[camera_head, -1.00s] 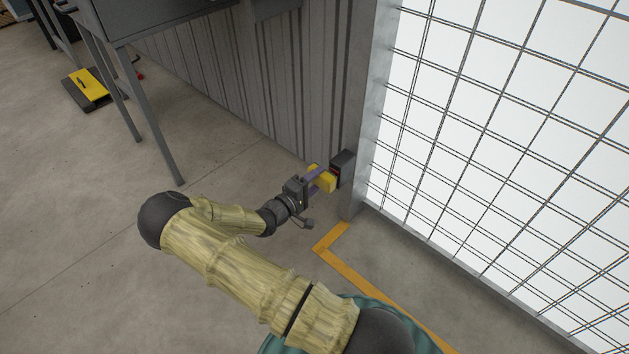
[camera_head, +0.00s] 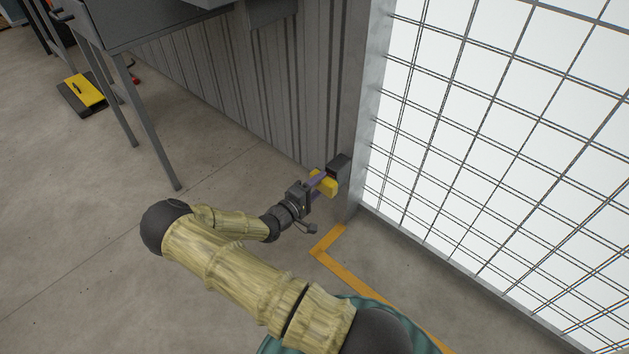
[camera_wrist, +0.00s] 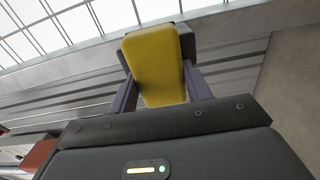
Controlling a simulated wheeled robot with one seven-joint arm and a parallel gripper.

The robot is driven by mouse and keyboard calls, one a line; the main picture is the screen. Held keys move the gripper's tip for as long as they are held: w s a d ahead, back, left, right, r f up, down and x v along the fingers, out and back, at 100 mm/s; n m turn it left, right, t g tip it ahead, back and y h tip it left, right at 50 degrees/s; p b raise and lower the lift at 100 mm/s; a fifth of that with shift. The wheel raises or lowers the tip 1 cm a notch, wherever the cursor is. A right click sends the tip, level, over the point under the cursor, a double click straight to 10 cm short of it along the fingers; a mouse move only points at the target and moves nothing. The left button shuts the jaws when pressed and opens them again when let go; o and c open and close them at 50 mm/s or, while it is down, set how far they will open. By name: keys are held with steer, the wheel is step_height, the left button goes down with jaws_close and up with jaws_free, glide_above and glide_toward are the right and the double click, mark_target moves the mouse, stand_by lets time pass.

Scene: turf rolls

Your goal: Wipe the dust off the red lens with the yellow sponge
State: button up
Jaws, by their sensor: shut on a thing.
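The yellow sponge (camera_head: 331,187) is held between the purple fingers of my gripper (camera_head: 319,184). In the wrist view, the sponge (camera_wrist: 157,62) sticks out beyond the fingertips. The sponge's far end is right at the front of a small dark housing (camera_head: 340,166) on the post beside the mesh. Part of this housing also shows behind the sponge in the wrist view (camera_wrist: 184,37). I cannot tell for certain whether they touch. The red lens is hidden behind the sponge and fingers, and its dust cannot be seen.
A corrugated grey wall (camera_head: 270,95) runs to the left of the post. Bright wire mesh (camera_head: 480,130) stands to the right. A yellow line (camera_head: 345,265) marks the floor below. A grey-legged table (camera_head: 150,140) and a black and yellow object (camera_head: 84,92) stand at left.

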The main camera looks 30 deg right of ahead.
steer(key=shift+s+d+r+p, duration=0.1)
steer(key=shift+s+d+p, duration=0.05)
steer(key=shift+s+p, duration=0.35)
steer(key=shift+s+d+r+p, duration=0.1)
steer(key=shift+s+d+p, duration=0.05)
steer(key=shift+s+p, duration=0.3)
steer(key=shift+s+d+f, duration=0.1)
steer(key=shift+s+f, duration=0.05)
steer(key=shift+s, duration=0.1)
steer(key=shift+d+p, duration=0.15)
steer(key=shift+p, duration=0.5)
steer(key=shift+w, duration=0.15)
steer(key=shift+w+a+b, duration=0.2)
steer(key=shift+w+a, duration=0.2)
steer(key=shift+w, duration=0.5)
steer(key=shift+w+a+b, duration=0.2)
steer(key=shift+w+a, duration=0.2)
steer(key=shift+w, duration=0.45)
